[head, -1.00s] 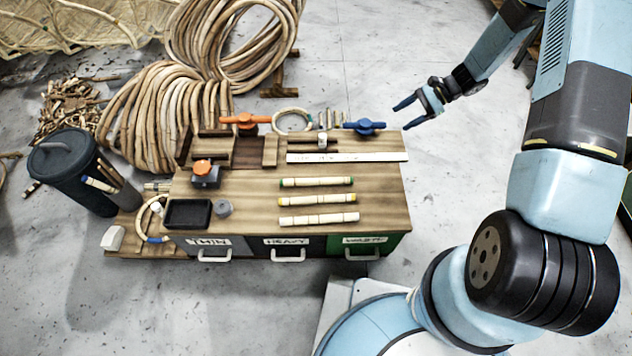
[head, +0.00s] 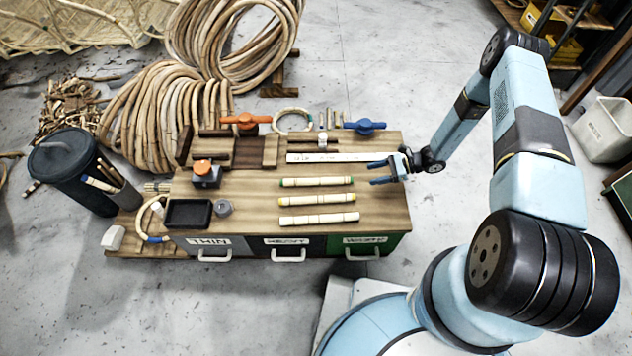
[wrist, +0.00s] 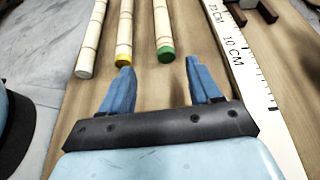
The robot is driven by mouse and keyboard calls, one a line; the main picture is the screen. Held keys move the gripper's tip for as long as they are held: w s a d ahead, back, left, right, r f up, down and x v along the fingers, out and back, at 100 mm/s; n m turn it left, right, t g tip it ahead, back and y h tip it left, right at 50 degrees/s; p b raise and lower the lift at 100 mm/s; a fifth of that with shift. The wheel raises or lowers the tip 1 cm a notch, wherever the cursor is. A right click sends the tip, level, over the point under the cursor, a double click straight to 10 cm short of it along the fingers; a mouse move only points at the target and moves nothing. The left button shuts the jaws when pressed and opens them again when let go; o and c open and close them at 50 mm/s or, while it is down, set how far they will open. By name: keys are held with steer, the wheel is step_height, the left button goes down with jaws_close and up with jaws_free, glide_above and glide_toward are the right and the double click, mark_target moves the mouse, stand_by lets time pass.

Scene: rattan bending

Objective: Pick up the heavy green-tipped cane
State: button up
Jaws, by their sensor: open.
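The green-tipped cane (head: 316,181) lies flat on the bench, the farthest back of three parallel canes. Its green end also shows in the wrist view (wrist: 165,52). The yellow-tipped cane (head: 316,199) lies just in front of it, and a plain-tipped cane (head: 318,219) in front of that. My gripper (head: 372,173) is open and empty, over the bench's right side, to the right of the canes' ends. In the wrist view my blue fingers (wrist: 156,82) point along the canes; the green end shows between and beyond them, nearer the right finger.
A white ruler (head: 330,157) lies behind the canes, along my gripper's right side in the wrist view. Blue (head: 364,126) and orange (head: 245,122) clamp handles stand at the bench's back. A black tray (head: 188,213) sits left. Bench top (head: 385,205) right of the canes is clear.

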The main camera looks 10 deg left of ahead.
mark_target(345, 178)
steer(key=x, duration=0.7)
steer(key=shift+a+f, duration=0.1)
steer(key=shift+a, duration=0.25)
steer(key=shift+w+x, duration=0.15)
steer(key=shift+x, duration=1.15)
steer(key=shift+w+x, duration=0.15)
steer(key=shift+x, duration=1.15)
steer(key=shift+a, duration=0.15)
steer(key=c, duration=1.1)
steer(key=shift+r, duration=0.25)
